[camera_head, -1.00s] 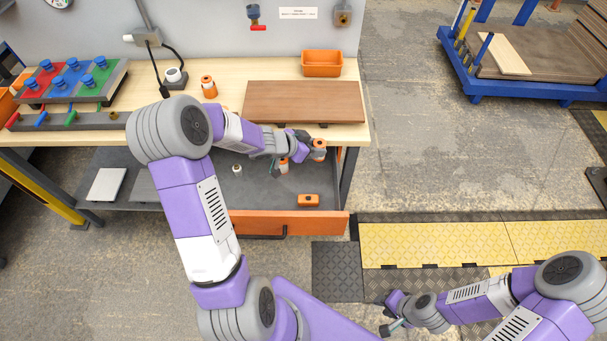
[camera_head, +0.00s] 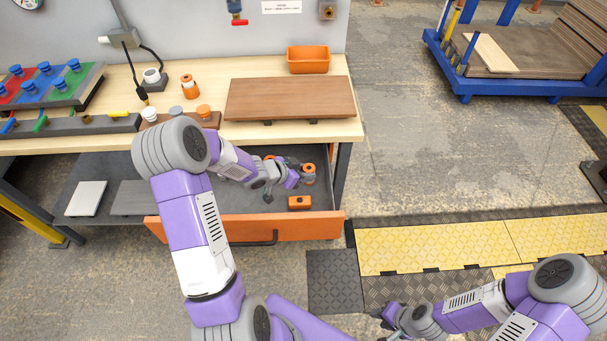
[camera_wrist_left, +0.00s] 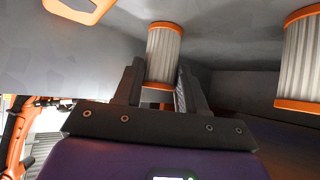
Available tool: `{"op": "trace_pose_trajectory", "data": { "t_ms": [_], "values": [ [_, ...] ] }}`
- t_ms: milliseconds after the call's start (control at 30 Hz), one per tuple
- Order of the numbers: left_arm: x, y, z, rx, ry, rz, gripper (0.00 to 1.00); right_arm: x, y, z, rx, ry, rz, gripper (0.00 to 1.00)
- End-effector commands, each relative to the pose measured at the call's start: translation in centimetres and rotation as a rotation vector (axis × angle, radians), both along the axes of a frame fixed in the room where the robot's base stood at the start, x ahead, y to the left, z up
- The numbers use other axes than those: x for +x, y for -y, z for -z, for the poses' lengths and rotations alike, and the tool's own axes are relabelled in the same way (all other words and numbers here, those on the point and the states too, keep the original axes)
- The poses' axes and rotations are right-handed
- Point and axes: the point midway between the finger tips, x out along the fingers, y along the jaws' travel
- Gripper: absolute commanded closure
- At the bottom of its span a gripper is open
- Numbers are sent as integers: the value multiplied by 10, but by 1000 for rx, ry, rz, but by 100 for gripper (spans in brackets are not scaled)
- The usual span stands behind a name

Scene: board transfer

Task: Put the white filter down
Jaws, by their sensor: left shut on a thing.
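The white filter (camera_wrist_left: 164,45), a pleated white cylinder with orange end caps, is between the fingers of my left gripper (camera_wrist_left: 158,82) in the left wrist view. My left gripper is shut on it. In the head view the filter (camera_head: 308,173) is at the tip of my left gripper (camera_head: 296,180), inside the open drawer (camera_head: 250,227). I cannot tell whether it touches the drawer floor. A second similar filter (camera_wrist_left: 300,60) stands to the right in the wrist view. My right gripper (camera_head: 384,318) is low in the head view, its fingers too unclear to read.
An orange block (camera_head: 299,202) lies in the drawer near its front. On the bench above are a brown board (camera_head: 290,98), an orange bin (camera_head: 308,60) and a holder (camera_head: 205,120) with several small parts.

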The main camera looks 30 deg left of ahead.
Motion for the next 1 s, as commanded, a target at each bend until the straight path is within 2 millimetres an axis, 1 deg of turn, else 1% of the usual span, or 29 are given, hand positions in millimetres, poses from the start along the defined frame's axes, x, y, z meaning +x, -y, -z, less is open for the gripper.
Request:
{"op": "trace_pose_trajectory", "data": {
  "t_ms": [133, 267, 300, 433, 467, 700, 800, 867, 1000],
  "values": [
    [0, 0, -2, 1, 1, 0, 100, 0, 0, -2, 0, 0, 0, 65],
    [0, 0, 2, 0, 1, 0, 100, 0, 0, 1, 0, 1, 0, 65],
    [0, 0, 2, 0, 0, 0, 57, 0, 0, 1, 0, 1, 0, 65],
    [0, 0, 1, 1, 1, 0, 37, 0, 0, 0, 0, 0, 0, 65],
    [0, 0, 1, 1, 1, 0, 34, 0, 0, 0, 0, 0, 0, 65],
    [0, 0, 1, 1, 1, 0, 34, 0, 0, 0, 0, 0, 0, 65],
    [0, 0, -4, 2, 2, 0, 34, 0, 0, -3, 0, 0, 0, 65],
    [-4, -3, -9, 2, 1, -2, 34, 0, 0, -6, 0, 0, 0, 65],
    [-23, -12, -27, 3, 0, -3, 34, 0, 0, -20, 0, 0, 0, 65]
  ]
}}
